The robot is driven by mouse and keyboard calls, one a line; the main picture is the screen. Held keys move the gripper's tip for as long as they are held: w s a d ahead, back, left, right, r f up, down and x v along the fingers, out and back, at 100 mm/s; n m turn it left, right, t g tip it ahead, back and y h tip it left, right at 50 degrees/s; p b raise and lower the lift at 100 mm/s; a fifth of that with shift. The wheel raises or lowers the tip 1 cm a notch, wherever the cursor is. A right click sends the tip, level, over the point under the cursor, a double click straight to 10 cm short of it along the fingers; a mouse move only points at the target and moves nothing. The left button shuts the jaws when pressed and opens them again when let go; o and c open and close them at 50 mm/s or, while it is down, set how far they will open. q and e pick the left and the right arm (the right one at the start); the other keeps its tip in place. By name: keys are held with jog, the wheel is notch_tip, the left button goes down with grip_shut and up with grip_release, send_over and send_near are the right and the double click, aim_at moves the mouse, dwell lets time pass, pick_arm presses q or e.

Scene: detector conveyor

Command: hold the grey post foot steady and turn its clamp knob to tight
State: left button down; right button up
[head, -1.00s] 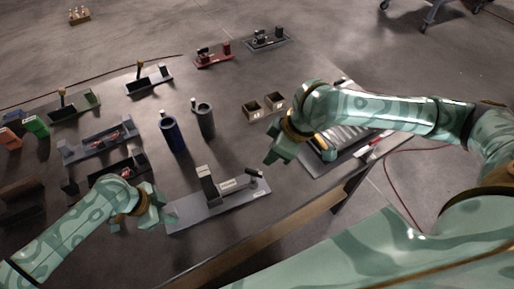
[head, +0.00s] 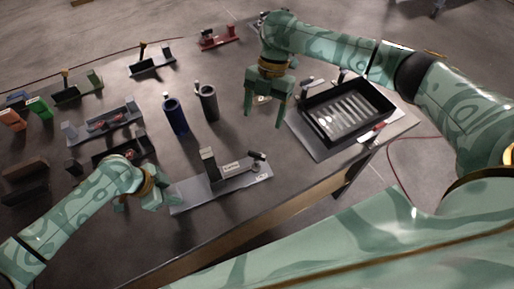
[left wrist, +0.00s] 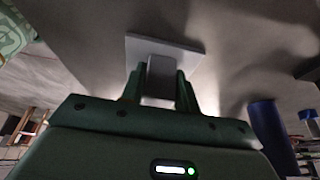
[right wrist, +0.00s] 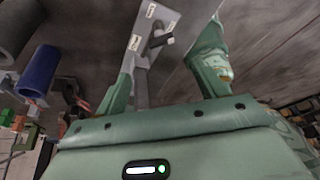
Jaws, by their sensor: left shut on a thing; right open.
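The grey post foot (head: 222,190) is a flat plate near the table's front edge, with an upright block (head: 209,162) and white labels. Its dark clamp knob (head: 257,161) is at the right end; it also shows in the right wrist view (right wrist: 160,40). How tight it is cannot be seen. My left gripper (head: 168,196) is at the plate's left end. In the left wrist view its fingers are shut on a grey block of the foot (left wrist: 160,78). My right gripper (head: 265,118) is open and empty, above and behind the knob, apart from it.
A black tray (head: 378,117) with light slats stands right of the foot, a red-and-white tool (head: 372,133) beside it. A blue cup (head: 175,116) and a dark grey cup (head: 208,102) stand behind the foot. Several fixtures fill the left and back. The table ends just in front.

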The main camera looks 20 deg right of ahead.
aim_at(257, 154)
jog(key=shift+n, duration=0.7)
jog(key=x, duration=1.2)
jog(key=shift+d, duration=0.15)
jog(key=c, duration=1)
